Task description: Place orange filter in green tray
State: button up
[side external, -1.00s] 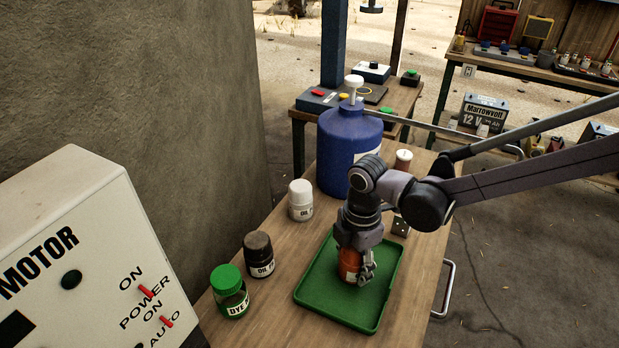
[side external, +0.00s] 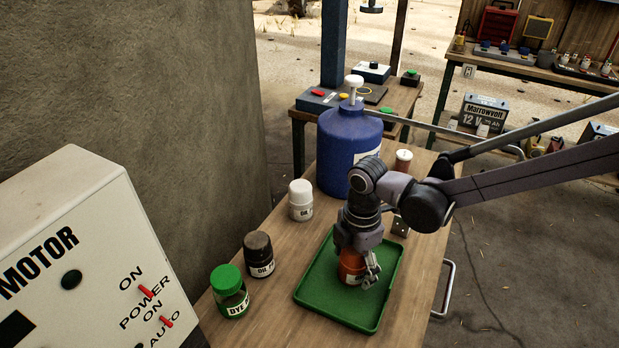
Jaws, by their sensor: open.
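The green tray (side external: 328,306) is a shallow rectangle with a low rim, flat on the wooden bench. My gripper (side external: 355,276) points down over the filter from above. Its fingers are open, one visible at the filter's right side. The filter's top and the far finger are hidden by my gripper.
On the wooden bench (side external: 280,318), a green-lidded jar (side external: 229,290), a dark jar (side external: 258,255) and a white jar (side external: 300,201) stand left of the tray. A large blue jug (side external: 338,150) stands behind. A white motor box (side external: 80,250) fills the lower left.

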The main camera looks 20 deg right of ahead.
notch_tip(320, 180, up, 11)
jog(key=shift+r, duration=0.2)
jog(key=shift+d+r, duration=0.1)
jog(key=shift+r, duration=0.1)
jog(key=s+d+r+m+t+y, duration=0.1)
jog(key=s+d+r+m, duration=0.1)
jog(key=d+m, duration=0.35)
jog(key=s+d+r+m+t, duration=0.1)
jog(key=d+r+m+t, duration=0.15)
jog(key=d, duration=0.55)
jog(key=s+d+f+m+t+h, duration=0.1)
jog(key=s+d+m+t, duration=0.2)
jog(key=s+d+m, duration=0.4)
jog(key=d+m, duration=0.4)
jog(key=m, duration=0.1)
jog(key=shift+s+d+f+t, duration=0.35)
jog(key=shift+s+d+f, duration=0.05)
